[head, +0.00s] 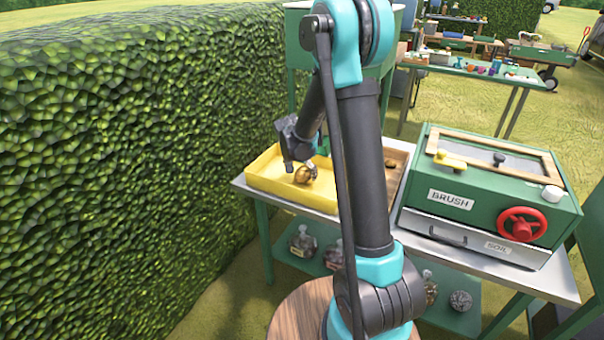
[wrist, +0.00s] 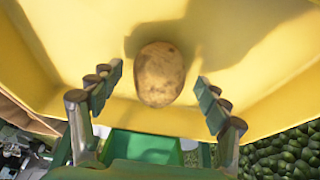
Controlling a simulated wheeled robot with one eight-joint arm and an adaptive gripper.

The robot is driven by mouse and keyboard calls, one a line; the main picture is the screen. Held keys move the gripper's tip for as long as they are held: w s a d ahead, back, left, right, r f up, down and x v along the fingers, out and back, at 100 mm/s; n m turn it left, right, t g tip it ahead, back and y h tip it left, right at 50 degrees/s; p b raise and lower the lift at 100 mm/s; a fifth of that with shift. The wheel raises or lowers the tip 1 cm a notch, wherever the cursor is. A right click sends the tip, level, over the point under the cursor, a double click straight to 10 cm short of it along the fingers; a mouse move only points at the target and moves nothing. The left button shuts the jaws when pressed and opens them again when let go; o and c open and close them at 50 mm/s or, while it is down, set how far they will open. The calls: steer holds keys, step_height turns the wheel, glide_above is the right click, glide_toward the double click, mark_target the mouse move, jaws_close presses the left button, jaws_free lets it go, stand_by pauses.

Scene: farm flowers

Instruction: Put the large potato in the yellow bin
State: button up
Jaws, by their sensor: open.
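The yellow bin (head: 262,181) is a shallow tray at the left end of the metal table, and its yellow floor (wrist: 60,45) fills most of the wrist view. The large potato (wrist: 160,74) is brown and oval, and lies against the yellow surface. In the head view the potato (head: 302,174) is inside the bin, just below my gripper (head: 306,168). In the wrist view my gripper (wrist: 160,95) has its two fingers spread wide, one on each side of the potato, with gaps between. Whether the potato rests fully on the bin floor is hard to tell.
A wooden tray (head: 398,158) stands right of the bin, partly behind my arm. A green brush machine (head: 480,190) with a red wheel (head: 521,224) is farther right on the table. Glass jars (head: 302,242) stand on the shelf below. A hedge (head: 130,150) runs close along the left.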

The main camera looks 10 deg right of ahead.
steer(key=v, duration=1.1)
steer(key=s+d+f+n+y, duration=0.1)
steer(key=s+d+f+n, duration=0.1)
steer(key=s, duration=0.7)
steer(key=s+d+f+n, duration=0.2)
steer(key=s, duration=0.7)
steer(key=s+d+f+n+y, duration=0.1)
steer(key=s+d+f+n, duration=0.1)
steer(key=s, duration=0.8)
steer(key=shift+d+f+n+t+y, duration=0.35)
steer(key=shift+d+n, duration=0.1)
steer(key=shift+n, duration=0.15)
steer(key=shift+w, duration=0.1)
